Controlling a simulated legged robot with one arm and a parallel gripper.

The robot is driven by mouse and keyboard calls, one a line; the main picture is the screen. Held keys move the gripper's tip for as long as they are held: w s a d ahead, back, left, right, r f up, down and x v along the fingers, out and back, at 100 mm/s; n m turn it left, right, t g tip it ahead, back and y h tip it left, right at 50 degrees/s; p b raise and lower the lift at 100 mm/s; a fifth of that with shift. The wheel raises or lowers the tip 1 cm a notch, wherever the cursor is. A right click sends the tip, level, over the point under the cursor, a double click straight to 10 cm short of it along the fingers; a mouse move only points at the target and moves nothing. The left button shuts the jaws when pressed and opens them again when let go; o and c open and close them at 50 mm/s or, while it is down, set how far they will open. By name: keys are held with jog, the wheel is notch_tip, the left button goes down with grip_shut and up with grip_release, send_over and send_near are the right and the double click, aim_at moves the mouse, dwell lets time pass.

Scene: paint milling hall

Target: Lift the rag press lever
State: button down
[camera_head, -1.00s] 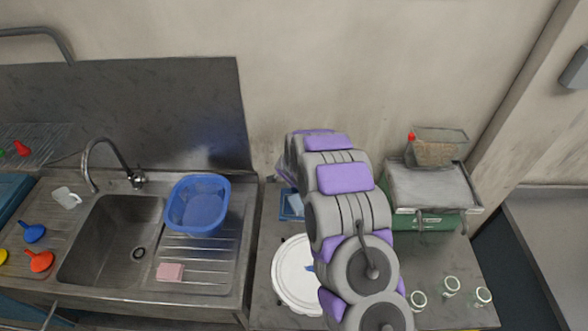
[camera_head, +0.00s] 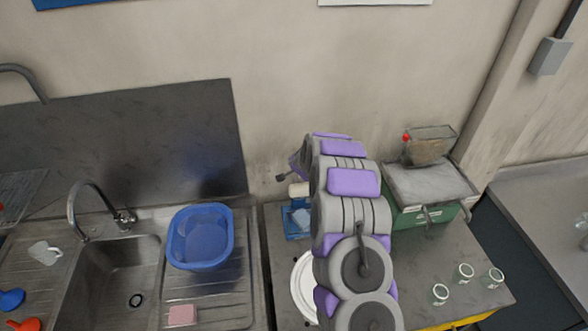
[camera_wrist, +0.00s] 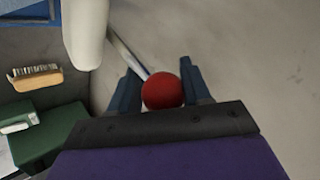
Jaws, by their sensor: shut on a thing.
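The rag press lever shows in the wrist view as a thin metal rod (camera_wrist: 131,55) with a round red knob (camera_wrist: 163,92). My gripper (camera_wrist: 160,80) has its two dark fingers on either side of the knob, closed on it. The rod runs from the knob up and left, partly behind a thick white roller (camera_wrist: 86,28). In the head view a white roller (camera_head: 298,190) shows just left of my arm, which hides the knob and most of the gripper.
A blue tray (camera_head: 292,224) and a white round plate (camera_head: 303,288) lie on the bench left of my arm. A green box (camera_head: 440,216) stands right, with jars (camera_head: 464,273) in front. A blue basin (camera_head: 200,237) stands beside the sink (camera_head: 115,275). A brush (camera_wrist: 34,78) shows in the wrist view.

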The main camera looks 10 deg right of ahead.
jog(key=shift+s+a+f, duration=0.1)
jog(key=shift+a+f, duration=0.2)
jog(key=shift+a, duration=0.15)
jog(key=c, duration=0.9)
grip_release()
jog(key=shift+c, duration=0.2)
jog(key=shift+o, duration=1.3)
jog(key=shift+a+f, duration=0.15)
jog(key=shift+a, duration=0.05)
jog(key=shift+w, duration=0.2)
jog(key=shift+d, duration=0.1)
jog(key=shift+s+r, duration=0.25)
jog(key=shift+r, duration=0.25)
jog(key=d+b+v, duration=0.1)
jog(key=v, duration=1.5)
jog(key=shift+a+r, duration=0.15)
jog(key=shift+r, duration=0.05)
